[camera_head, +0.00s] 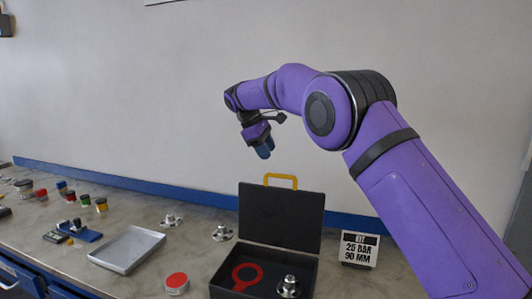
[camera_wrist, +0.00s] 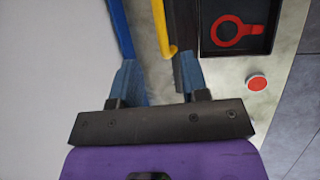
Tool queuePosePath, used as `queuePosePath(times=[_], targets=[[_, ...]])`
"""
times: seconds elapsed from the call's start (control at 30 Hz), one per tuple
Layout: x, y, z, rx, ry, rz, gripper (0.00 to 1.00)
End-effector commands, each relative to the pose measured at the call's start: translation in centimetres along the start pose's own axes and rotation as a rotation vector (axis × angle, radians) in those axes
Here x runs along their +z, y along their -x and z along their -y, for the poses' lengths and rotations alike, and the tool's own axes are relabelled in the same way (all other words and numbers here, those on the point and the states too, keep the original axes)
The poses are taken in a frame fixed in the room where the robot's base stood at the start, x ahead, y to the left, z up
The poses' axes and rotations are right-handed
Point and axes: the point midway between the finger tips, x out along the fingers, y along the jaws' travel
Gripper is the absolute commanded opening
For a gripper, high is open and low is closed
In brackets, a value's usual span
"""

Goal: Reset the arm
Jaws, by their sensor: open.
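My purple arm reaches in from the right in the head view and bends over at the wall. My gripper (camera_head: 264,149) hangs above the open case, pointing down, clear of everything. In the wrist view my gripper (camera_wrist: 158,82) shows two blue fingers spread apart with nothing between them. Part of the case's yellow handle (camera_wrist: 163,30) shows beyond the fingers there.
An open black case (camera_head: 281,218) holds a red ring-shaped piece (camera_head: 246,276) and a metal flanged part (camera_head: 289,287). A sign (camera_head: 359,249) stands right of it. Left are two flanged parts (camera_head: 222,233) (camera_head: 172,220), a red-topped round container (camera_head: 177,283), a grey tray (camera_head: 127,249) and several small items.

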Motion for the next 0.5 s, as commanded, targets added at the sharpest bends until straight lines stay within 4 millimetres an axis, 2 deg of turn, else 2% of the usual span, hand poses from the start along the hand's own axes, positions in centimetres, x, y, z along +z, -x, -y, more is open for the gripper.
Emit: queuePosePath(times=[0.07,0.17,0.33,0.5], targets=[[0.8,0.3,-0.1,-0.002,-0.012,-0.007,0.41],[2.9,1.0,-0.3,-0.01,-0.048,-0.028,0.41],[9.0,2.6,-0.1,-0.031,-0.154,-0.088,0.41],[15.3,3.8,1.1,-0.053,-0.267,-0.151,0.41]])
